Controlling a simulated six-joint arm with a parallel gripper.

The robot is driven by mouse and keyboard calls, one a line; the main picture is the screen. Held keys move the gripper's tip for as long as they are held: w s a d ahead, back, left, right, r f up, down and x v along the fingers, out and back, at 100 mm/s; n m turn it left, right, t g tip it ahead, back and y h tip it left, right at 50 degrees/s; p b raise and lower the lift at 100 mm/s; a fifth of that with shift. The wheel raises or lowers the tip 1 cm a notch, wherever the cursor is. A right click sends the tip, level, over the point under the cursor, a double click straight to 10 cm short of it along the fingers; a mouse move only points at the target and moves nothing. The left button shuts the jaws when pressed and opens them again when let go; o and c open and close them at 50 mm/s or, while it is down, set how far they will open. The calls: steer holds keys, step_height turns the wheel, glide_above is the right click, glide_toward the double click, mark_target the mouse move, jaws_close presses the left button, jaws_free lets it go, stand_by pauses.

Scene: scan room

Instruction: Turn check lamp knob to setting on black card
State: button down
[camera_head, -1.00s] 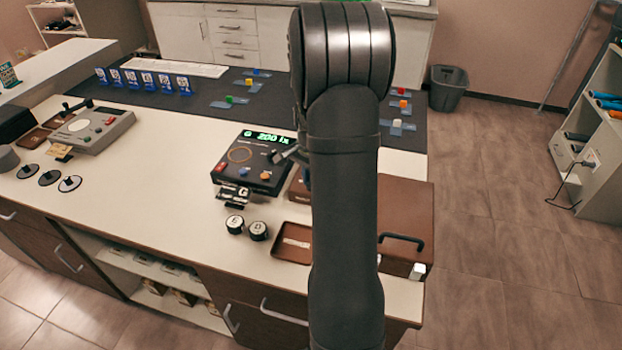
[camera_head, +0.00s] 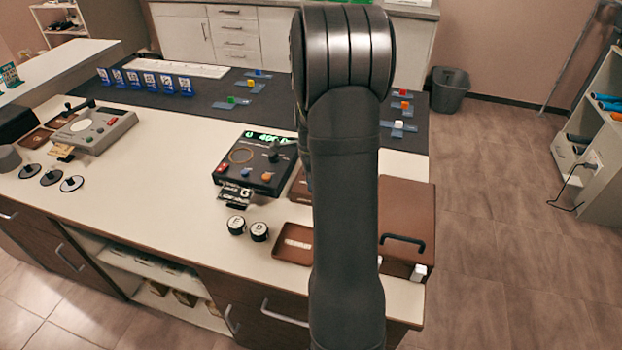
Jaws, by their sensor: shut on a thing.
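The check lamp box (camera_head: 254,163) is dark, with a green display (camera_head: 267,137), a ring outline, a red button and an orange button. The display starts with U and 400; its right end is covered. My gripper (camera_head: 277,153) is a small dark shape at the box's right side, shut on the knob there. The knob is mostly hidden by the jaws, so its pointer cannot be read. My arm hides the wrist. A small black card (camera_head: 236,195) with white marks, one like a G, stands at the box's front edge; its full text is too small to read.
Two round black-and-white pieces (camera_head: 248,228) and a brown tray (camera_head: 293,244) lie in front of the box. A brown case (camera_head: 408,215) is right of my arm. A grey device (camera_head: 95,129) stands at left. The counter between is clear.

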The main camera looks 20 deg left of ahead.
stand_by(0.4)
steer(key=c, duration=1.4)
jaws_free()
step_height(320, 180, up, 17)
steer(key=shift+r, duration=0.2)
step_height(320, 180, down, 17)
steer(key=shift+f, duration=0.2)
